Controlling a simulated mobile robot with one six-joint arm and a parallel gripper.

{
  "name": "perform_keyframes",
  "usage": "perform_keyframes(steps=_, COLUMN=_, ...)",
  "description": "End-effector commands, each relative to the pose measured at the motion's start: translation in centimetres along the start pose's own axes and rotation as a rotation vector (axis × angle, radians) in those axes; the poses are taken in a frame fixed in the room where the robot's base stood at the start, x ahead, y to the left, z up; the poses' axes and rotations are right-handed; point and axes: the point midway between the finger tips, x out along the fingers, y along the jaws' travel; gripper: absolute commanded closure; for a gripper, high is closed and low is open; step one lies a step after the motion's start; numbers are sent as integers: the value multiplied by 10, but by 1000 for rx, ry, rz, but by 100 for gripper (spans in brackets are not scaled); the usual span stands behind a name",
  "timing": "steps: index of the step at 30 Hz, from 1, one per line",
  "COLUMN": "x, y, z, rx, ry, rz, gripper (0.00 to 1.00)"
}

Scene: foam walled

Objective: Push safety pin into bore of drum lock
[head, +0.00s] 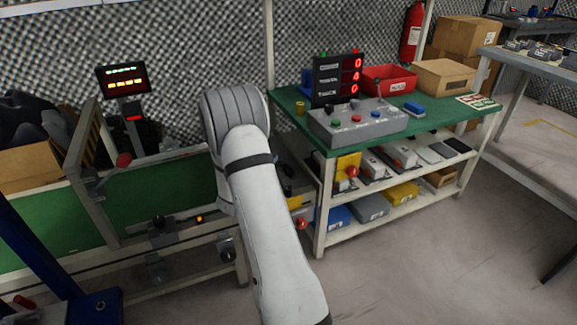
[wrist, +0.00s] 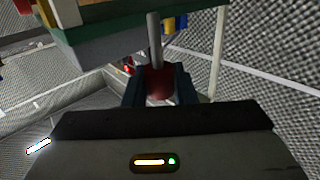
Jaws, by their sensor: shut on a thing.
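In the wrist view my gripper (wrist: 160,86) has two blue fingers shut around a red ball-shaped knob (wrist: 158,82). A grey straight pin (wrist: 153,38) stands out from the knob toward the top of the picture, so I take this to be the safety pin. The pin's tip is near the top edge of the picture, and I see nothing around it. In the head view my white arm hides the gripper and the held pin. I cannot pick out the drum lock or its bore for certain in either view.
A green-topped bench (head: 437,122) with a grey button box (head: 357,124) and stocked lower shelves stands right of my arm. A green conveyor frame (head: 160,199) is at left. The wrist view shows a white post (wrist: 217,55). Floor (head: 420,255) at front right is clear.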

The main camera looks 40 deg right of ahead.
Motion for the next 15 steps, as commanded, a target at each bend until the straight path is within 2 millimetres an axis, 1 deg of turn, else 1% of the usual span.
perform_keyframes(steps=1, x=13, y=16, z=3, rx=4, ry=2, rz=75, gripper=98)
perform_keyframes(steps=3, x=25, y=34, z=1, rx=3, ry=1, rz=155, gripper=98)
perform_keyframes(steps=6, x=34, y=50, z=-1, rx=1, ry=1, rz=230, gripper=98)
perform_keyframes(steps=9, x=38, y=58, z=-2, rx=0, ry=0, rz=263, gripper=98)
perform_keyframes(steps=15, x=38, y=58, z=-4, rx=-1, ry=0, rz=267, gripper=98)
